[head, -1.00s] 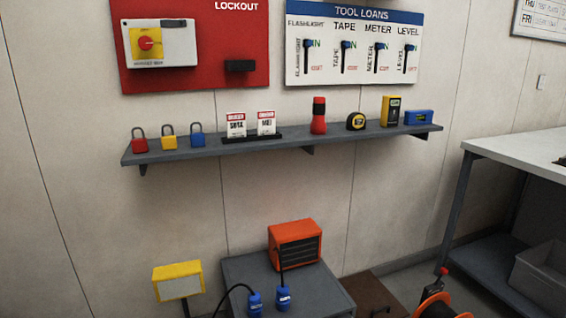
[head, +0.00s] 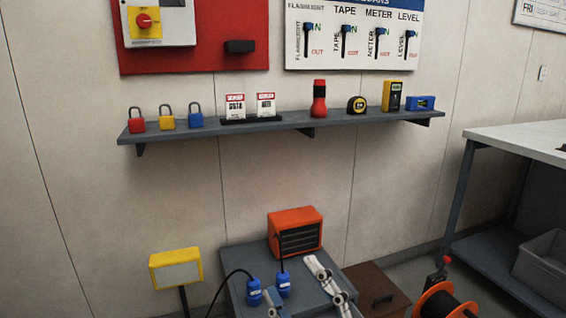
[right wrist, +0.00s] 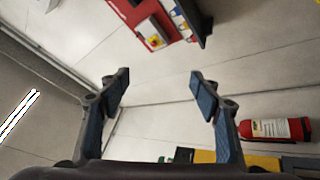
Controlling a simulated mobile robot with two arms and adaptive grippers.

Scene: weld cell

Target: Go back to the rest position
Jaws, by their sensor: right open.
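My right gripper (head: 291,281) rises from the bottom edge of the head view, in front of the grey cabinet (head: 235,262). Its two fingers stand wide apart. In the right wrist view my right gripper (right wrist: 158,83) is open, with nothing between its blue-padded fingers. My left gripper is not in view.
A wall shelf (head: 215,130) holds padlocks, tags and tools. An orange heater (head: 296,232) and blue plugs (head: 284,287) sit on the cabinet. A yellow lamp (head: 176,268) stands left; a cable reel (head: 440,303) and workbench (head: 520,137) are right. The right wrist view shows a fire extinguisher (right wrist: 275,129).

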